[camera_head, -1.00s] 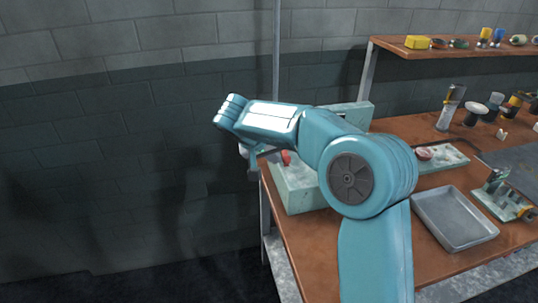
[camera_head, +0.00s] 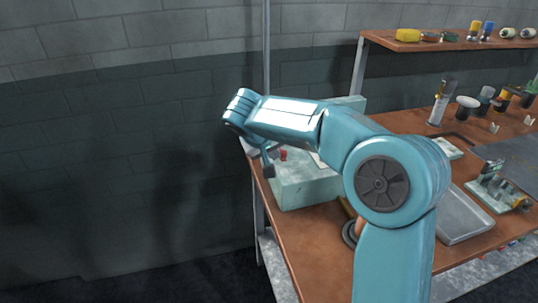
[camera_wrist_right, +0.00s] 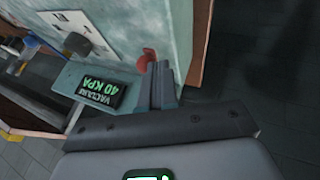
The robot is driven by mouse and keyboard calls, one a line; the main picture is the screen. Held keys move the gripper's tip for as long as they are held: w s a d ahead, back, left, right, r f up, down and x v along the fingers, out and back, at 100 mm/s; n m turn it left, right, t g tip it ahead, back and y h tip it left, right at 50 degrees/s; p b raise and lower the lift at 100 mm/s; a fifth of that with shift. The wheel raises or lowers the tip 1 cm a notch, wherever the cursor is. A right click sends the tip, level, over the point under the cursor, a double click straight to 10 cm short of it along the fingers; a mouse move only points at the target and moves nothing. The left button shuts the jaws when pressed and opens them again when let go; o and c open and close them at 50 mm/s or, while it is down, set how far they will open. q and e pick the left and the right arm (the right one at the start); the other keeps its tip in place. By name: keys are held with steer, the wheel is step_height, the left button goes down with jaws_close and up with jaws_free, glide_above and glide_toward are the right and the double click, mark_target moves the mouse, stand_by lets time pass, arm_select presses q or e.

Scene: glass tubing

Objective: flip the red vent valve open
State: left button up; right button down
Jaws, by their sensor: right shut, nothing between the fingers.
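The red vent valve (camera_head: 283,154) is a small red lever on the pale green box (camera_head: 300,186) at the left end of the bench. In the right wrist view the red valve (camera_wrist_right: 148,58) is just beyond my fingertips, partly hidden behind them. My right gripper (camera_head: 267,168) is shut and empty, beside the valve on its left in the head view. In the wrist view its closed fingers (camera_wrist_right: 161,72) point at the box close to the red lever; I cannot tell whether they touch it. My left gripper is not in view.
A display (camera_wrist_right: 104,92) on the box reads VACUUM 40 KPA. A grey metal tray (camera_head: 466,215) and a fixture (camera_head: 500,188) stand on the wooden bench to the right. A shelf (camera_head: 450,43) holds several small items at the back. A thin post (camera_head: 266,60) rises behind the box.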

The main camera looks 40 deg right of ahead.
steer(key=shift+s+d+f+n+t+b, duration=0.15)
steer(key=shift+s+d+n+t+b, duration=0.4)
steer(key=shift+n, duration=0.35)
steer(key=shift+s+d+n+t+y, duration=0.25)
steer(key=shift+n+y, duration=0.15)
steer(key=shift+n, duration=0.1)
steer(key=d+n, duration=0.1)
steer(key=s+n+t+y, duration=0.1)
steer(key=shift+d+n, duration=0.3)
steer(key=shift+d, duration=0.1)
steer(key=shift+s+d, duration=0.2)
steer(key=shift+d, duration=0.55)
steer(key=shift+s+d, duration=0.15)
steer(key=shift+d, duration=0.65)
